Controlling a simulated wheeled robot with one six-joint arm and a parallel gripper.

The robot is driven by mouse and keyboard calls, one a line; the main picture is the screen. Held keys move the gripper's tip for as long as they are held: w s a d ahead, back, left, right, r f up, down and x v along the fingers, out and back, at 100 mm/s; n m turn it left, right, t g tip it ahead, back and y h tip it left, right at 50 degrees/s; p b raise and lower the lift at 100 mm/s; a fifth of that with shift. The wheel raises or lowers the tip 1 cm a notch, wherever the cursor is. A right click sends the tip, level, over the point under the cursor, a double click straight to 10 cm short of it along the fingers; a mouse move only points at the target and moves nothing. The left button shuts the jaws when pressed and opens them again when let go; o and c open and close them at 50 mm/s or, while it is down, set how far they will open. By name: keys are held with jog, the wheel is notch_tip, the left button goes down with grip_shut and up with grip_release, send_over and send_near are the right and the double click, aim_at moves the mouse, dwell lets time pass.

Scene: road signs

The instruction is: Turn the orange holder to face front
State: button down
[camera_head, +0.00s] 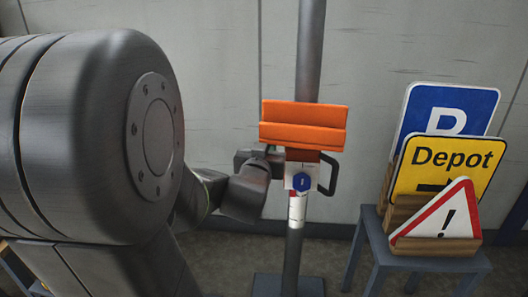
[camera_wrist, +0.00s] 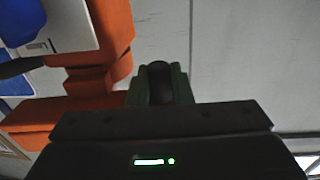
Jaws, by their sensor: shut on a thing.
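The orange holder (camera_head: 303,125) is a wide, slotted orange block on a grey upright pole (camera_head: 309,50). Its long slot side faces the head camera, tilted slightly. Below it is a white plate with a blue hexagon (camera_head: 302,181), and a black loop handle (camera_head: 331,174) sticks out on the right. My gripper (camera_head: 264,160) is at the left side, just under the holder, shut on what looks like the left dark handle; the grip itself is mostly hidden. In the wrist view, a dark rounded piece (camera_wrist: 160,82) sits between the fingers, with the orange holder (camera_wrist: 112,30) beside it.
A blue-grey stool (camera_head: 432,262) at the right carries a wooden rack with a blue P sign (camera_head: 480,103), a yellow Depot sign (camera_head: 447,164) and a red-edged triangular warning sign (camera_head: 437,216). A grey wall stands behind. Floor shows between pole and stool.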

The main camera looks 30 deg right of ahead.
jog(key=shift+s+d+b, duration=0.1)
jog(key=shift+s+b, duration=0.25)
jog(key=shift+s, duration=0.25)
jog(key=shift+r, duration=0.1)
jog(key=c, duration=1.3)
grip_release()
jog(key=shift+d, duration=0.1)
jog(key=shift+c, duration=0.2)
